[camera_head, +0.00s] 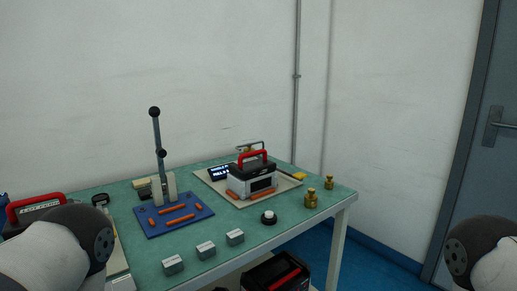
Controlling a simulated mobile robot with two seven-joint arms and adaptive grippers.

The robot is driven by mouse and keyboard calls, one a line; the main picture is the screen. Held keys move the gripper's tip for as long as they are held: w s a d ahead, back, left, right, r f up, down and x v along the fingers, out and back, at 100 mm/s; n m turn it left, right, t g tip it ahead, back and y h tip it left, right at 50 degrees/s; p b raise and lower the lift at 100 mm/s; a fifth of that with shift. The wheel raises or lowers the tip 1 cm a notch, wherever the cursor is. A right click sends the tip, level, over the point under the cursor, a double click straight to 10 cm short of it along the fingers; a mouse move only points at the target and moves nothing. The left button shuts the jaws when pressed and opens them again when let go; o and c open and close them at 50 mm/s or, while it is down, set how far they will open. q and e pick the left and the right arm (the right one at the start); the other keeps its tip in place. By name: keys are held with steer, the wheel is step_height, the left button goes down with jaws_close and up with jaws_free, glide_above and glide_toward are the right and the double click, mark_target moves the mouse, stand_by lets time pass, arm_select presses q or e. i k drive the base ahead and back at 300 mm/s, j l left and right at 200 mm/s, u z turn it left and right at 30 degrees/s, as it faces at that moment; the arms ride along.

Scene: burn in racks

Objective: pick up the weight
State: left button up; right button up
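Two brass weights stand upright near the right end of the green table (290,228). The larger weight (311,199) is nearer the front edge, and the smaller weight (329,183) is behind it to the right. No gripper touches either one. Rounded parts of my arms show at the lower left and lower right corners. Neither gripper's fingers are in the frame.
A blue board (152,229) carries a lever press (158,160) and orange pieces. A device with a red handle (252,180) sits on a pale tray (288,184). Several grey blocks (205,250) and a black-based knob (269,217) lie in front. A door (490,180) is at right.

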mark_target(249, 150)
steer(key=i+l, duration=0.6)
steer(key=i+l+u, duration=0.15)
steer(key=i+l, duration=0.4)
steer(key=l, duration=0.1)
